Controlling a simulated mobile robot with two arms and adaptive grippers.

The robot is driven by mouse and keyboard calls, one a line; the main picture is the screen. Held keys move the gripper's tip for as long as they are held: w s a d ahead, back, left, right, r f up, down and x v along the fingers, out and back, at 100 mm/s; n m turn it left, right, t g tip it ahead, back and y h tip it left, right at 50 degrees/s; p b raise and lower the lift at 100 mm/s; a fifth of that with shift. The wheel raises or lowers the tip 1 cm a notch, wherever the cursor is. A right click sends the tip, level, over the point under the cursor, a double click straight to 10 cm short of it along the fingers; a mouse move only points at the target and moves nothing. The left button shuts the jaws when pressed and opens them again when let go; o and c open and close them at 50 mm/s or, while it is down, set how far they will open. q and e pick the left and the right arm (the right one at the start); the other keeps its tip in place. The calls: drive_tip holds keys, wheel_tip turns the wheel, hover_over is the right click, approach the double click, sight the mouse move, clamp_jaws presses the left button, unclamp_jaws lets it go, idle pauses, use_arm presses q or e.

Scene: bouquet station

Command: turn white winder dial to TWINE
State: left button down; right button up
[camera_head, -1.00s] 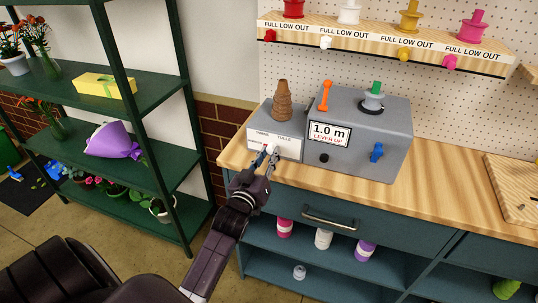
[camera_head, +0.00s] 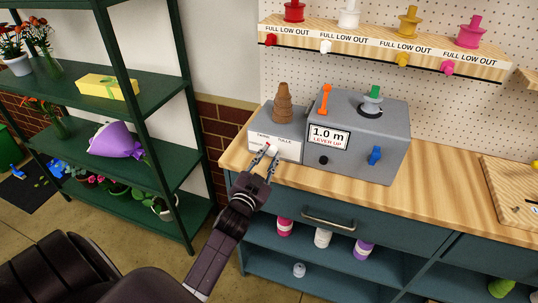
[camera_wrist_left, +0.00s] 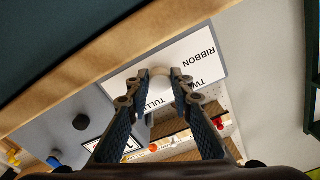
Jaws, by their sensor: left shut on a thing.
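The white winder dial (camera_head: 271,148) sits on the white front panel (camera_head: 288,150) of the grey winder, on the bench's left end. The wrist view shows the dial (camera_wrist_left: 159,72) between my left fingertips. My left gripper (camera_head: 267,153) is shut on it, one finger on each side. The panel carries the words TWINE, TULLE and RIBBON; in the wrist view the panel (camera_wrist_left: 185,45) appears turned, with TWINE partly hidden by a finger. I cannot tell which word the dial points to. My right gripper is not in view.
A brown cone spool (camera_head: 283,103) stands on the winder. Right beside it is a grey machine (camera_head: 385,125) with an orange lever (camera_head: 324,99), a blue knob (camera_head: 375,156) and a display reading 1.0 m, LEVER UP. A green shelf (camera_head: 95,95) stands left of the bench.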

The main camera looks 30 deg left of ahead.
use_arm(q)
drive_tip(key=m, duration=0.3)
drive_tip(key=shift+m, duration=0.5)
drive_tip(key=c, duration=1.7)
unclamp_jaws()
drive_tip(key=v, duration=1.2)
drive_tip(key=shift+a, duration=0.1)
